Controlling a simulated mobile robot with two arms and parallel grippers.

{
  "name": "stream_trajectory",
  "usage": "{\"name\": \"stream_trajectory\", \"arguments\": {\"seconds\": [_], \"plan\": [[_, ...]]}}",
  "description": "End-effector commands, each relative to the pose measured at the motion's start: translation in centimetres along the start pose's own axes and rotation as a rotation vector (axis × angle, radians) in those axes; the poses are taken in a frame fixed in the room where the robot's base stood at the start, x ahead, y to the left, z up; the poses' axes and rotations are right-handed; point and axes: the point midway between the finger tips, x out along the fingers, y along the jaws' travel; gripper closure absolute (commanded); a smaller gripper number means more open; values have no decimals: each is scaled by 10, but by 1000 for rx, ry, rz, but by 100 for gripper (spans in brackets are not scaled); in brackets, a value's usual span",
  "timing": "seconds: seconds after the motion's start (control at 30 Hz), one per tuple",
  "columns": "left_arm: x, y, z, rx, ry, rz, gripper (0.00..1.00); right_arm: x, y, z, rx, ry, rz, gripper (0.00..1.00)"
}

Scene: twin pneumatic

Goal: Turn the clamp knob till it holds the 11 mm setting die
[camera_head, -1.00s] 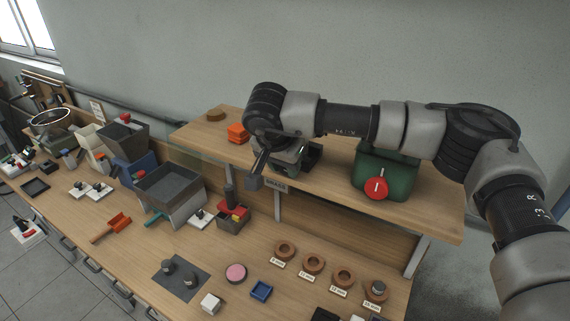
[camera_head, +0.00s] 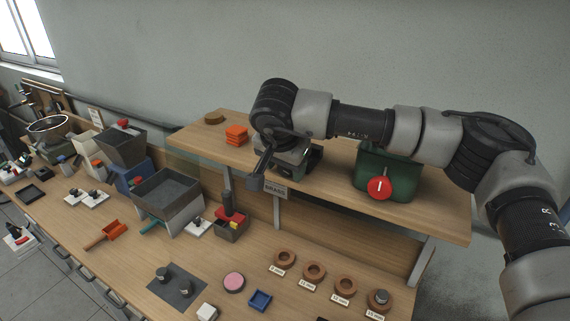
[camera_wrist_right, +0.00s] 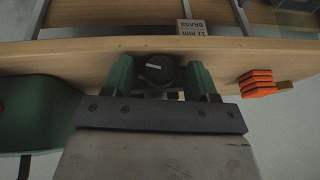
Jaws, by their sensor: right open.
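The clamp unit (camera_head: 316,157) stands on the raised shelf, partly hidden by my right arm. A dark crossbar with screws and a grey slab fill the lower middle. Brown rings (camera_head: 314,271) with mm labels stand on the bench; the nearest holds a metal cylinder. Whether a die sits in the clamp is hidden. My left gripper is out of view.
A sign reading BRASS (camera_head: 275,188) hangs at the shelf edge; the wrist view adds 11 MM. A green box with a red button (camera_head: 380,188) stands right of the clamp unit, orange blocks (camera_head: 236,134) left. Hoppers and small parts crowd the bench.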

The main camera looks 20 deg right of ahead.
Motion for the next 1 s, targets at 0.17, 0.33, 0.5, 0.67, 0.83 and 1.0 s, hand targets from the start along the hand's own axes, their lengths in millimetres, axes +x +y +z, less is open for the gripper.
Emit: {"name": "stream_trajectory", "arguments": {"seconds": [0.17,0.33,0.5,0.67,0.83,1.0], "plan": [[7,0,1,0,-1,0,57,-9,0,1,0,1,-2,42],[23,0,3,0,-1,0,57,-38,-1,2,0,3,-5,42],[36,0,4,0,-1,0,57,-74,0,1,0,3,-5,42],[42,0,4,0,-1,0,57,-97,0,1,0,1,-2,42],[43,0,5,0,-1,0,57,-108,0,0,0,1,-1,42],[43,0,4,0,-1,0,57,-109,0,0,0,0,0,42]]}}
